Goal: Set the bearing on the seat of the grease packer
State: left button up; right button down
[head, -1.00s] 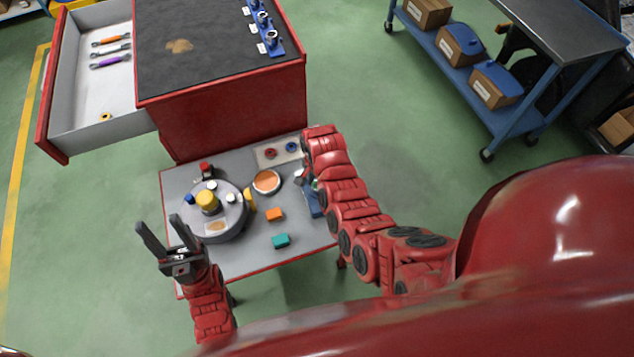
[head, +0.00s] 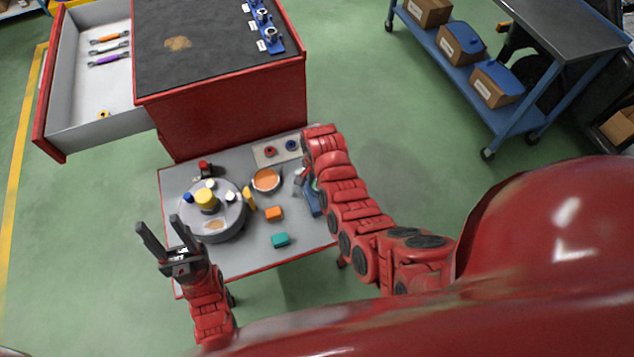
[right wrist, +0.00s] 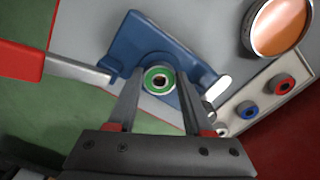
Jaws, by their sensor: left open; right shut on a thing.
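In the right wrist view the bearing (right wrist: 158,80), a metal ring with a green band, sits between the fingertips of my right gripper (right wrist: 160,76), which is shut on it. It is over the blue grease packer (right wrist: 150,36); the seat is hidden beneath it, and I cannot tell whether they touch. The packer also shows in the head view (head: 312,200), at the table's right side. There my right gripper is mostly hidden behind its arm. My left gripper (head: 158,236) is open and empty at the table's front left.
A tray (right wrist: 245,103) with red and blue rings and an orange-filled dish (head: 265,180) are near. A round turntable (head: 215,222), an orange block (head: 274,214) and a teal block (head: 280,240) stand on the table.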

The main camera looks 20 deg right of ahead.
jog(key=shift+f+b, duration=0.25)
jog(key=shift+b, duration=0.25)
dwell(0.9)
grip_release()
dwell(0.6)
jog(key=shift+r, duration=0.1)
jog(key=shift+r+p, duration=0.8)
jog(key=shift+r, duration=0.7)
notch_tip(320, 180, up, 5)
jog(key=shift+f+p, duration=0.1)
jog(key=shift+p, duration=0.85)
jog(key=shift+w, duration=0.1)
